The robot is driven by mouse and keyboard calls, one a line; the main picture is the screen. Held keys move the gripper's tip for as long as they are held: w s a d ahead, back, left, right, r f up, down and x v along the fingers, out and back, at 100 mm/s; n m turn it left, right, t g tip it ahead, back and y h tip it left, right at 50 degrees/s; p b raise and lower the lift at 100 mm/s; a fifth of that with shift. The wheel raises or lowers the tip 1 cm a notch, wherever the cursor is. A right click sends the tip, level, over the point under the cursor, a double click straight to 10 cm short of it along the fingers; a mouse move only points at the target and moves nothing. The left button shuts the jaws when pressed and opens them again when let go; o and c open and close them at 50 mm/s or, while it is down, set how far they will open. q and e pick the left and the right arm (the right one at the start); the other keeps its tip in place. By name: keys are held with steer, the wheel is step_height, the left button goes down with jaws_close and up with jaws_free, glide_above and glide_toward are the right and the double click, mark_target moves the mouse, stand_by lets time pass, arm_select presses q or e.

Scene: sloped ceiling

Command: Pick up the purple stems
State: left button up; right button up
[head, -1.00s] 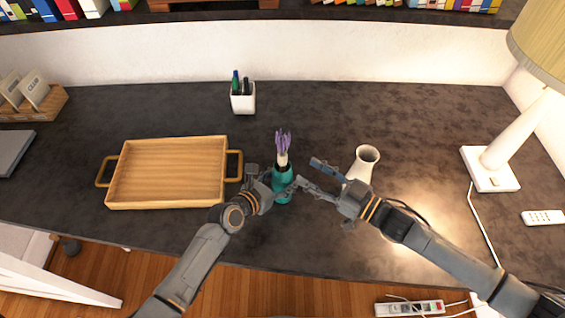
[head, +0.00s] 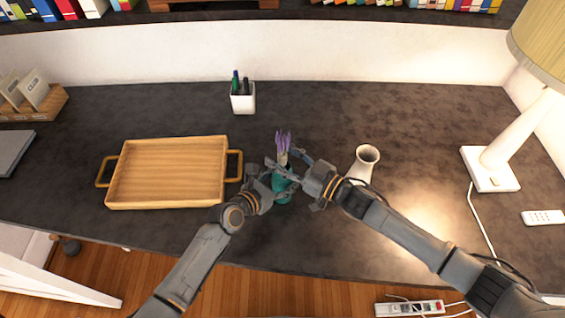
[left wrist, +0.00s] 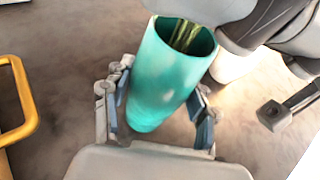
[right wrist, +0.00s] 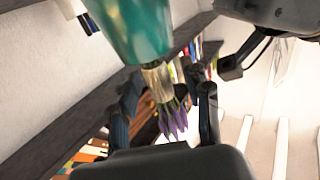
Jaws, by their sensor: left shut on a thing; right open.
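The purple stems (head: 283,141) stand upright in a teal vase (head: 282,193), with a pale wrap around them just above the rim. In the left wrist view, green stalks (left wrist: 184,36) show inside the vase mouth. My left gripper (left wrist: 163,108) is shut on the vase (left wrist: 165,70), one finger on each side. My right gripper (head: 284,162) is open at the stems, just above the vase rim. In the right wrist view, the wrap and the purple flowers (right wrist: 172,118) lie between its spread fingers (right wrist: 168,92), and I cannot tell whether they touch.
A wooden tray (head: 112,177) lies left of the vase. A white vase (head: 367,154) stands close to the right, beside my right arm. A pen cup (head: 243,103) stands behind, and a lamp (head: 492,168) at the far right.

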arm_select(q)
steer(key=shift+f, duration=0.1)
arm_select(e)
jaws_close()
steer(key=shift+r, duration=0.1)
step_height(320, 180, up, 18)
steer(key=shift+f, duration=0.1)
stand_by(0.4)
arm_select(q)
steer(key=o, duration=1.4)
steer(key=v, duration=1.2)
